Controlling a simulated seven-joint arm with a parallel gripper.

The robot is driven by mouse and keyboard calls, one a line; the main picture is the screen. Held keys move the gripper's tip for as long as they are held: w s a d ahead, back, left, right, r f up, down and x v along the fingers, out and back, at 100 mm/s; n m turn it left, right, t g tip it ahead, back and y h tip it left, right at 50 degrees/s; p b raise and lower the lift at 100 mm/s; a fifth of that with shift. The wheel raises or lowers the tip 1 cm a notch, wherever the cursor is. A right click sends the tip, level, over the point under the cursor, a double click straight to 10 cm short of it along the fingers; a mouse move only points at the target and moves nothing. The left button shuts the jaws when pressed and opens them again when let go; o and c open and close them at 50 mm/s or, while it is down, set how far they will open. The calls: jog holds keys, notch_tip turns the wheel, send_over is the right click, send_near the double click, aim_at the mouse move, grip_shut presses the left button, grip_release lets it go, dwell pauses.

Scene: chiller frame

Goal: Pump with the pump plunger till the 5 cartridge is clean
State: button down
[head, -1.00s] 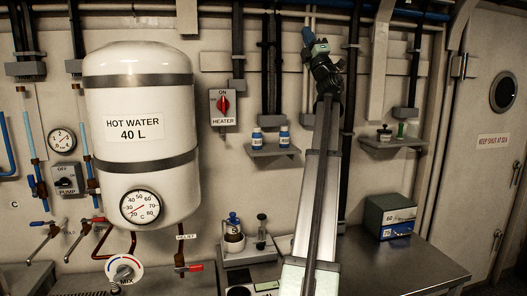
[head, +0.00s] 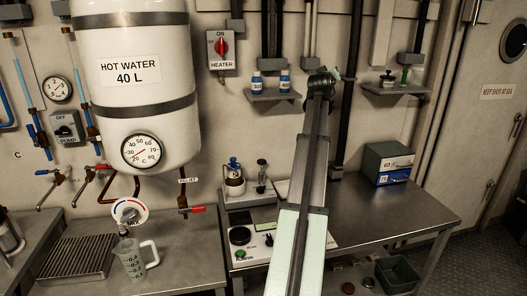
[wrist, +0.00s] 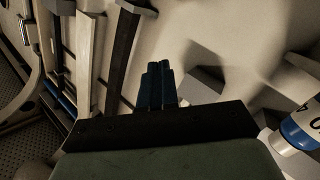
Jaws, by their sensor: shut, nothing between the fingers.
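I cannot clearly identify the pump plunger or the 5 cartridge by label. On the small grey stand on the bench are a blue-capped jar (head: 234,178) with brown contents and a slim upright dark-topped piece (head: 262,176); either may belong to the pump. My gripper shows in the wrist view (wrist: 159,72), its two dark blue fingers shut together and empty. In the head view my arm reaches up in front of the wall, its far end near the small bottle shelf and well above the stand. The fingers are not clear there.
Blue-and-white bottles (head: 285,80) stand on a wall shelf (head: 275,95); a similar bottle (wrist: 302,130) shows close at right in the wrist view. A water tank (head: 135,85), a measuring jug (head: 130,258) and a green box (head: 388,164) are around. The right bench has free room.

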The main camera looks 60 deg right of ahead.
jog(key=w+a+f+y, duration=0.2)
jog(key=a+f+y, duration=0.1)
jog(key=f, duration=0.3)
jog(key=w+a+f+y, duration=0.2)
jog(key=f, duration=0.5)
jog(key=w+a+f+t+y, duration=0.3)
jog(key=w+a+f+y, duration=0.2)
jog(key=w+a+f, duration=0.6)
jog(key=shift+w+a+n+t+y, duration=0.3)
jog(key=shift+w+a+y, duration=0.1)
jog(key=shift+w+a, duration=0.3)
send_over(262, 161)
jog(key=s+a, duration=0.2)
notch_tip(262, 161, down, 9)
jog(key=shift+a+f, duration=0.1)
jog(key=shift+f, duration=0.85)
jog(key=shift+s+f, duration=0.1)
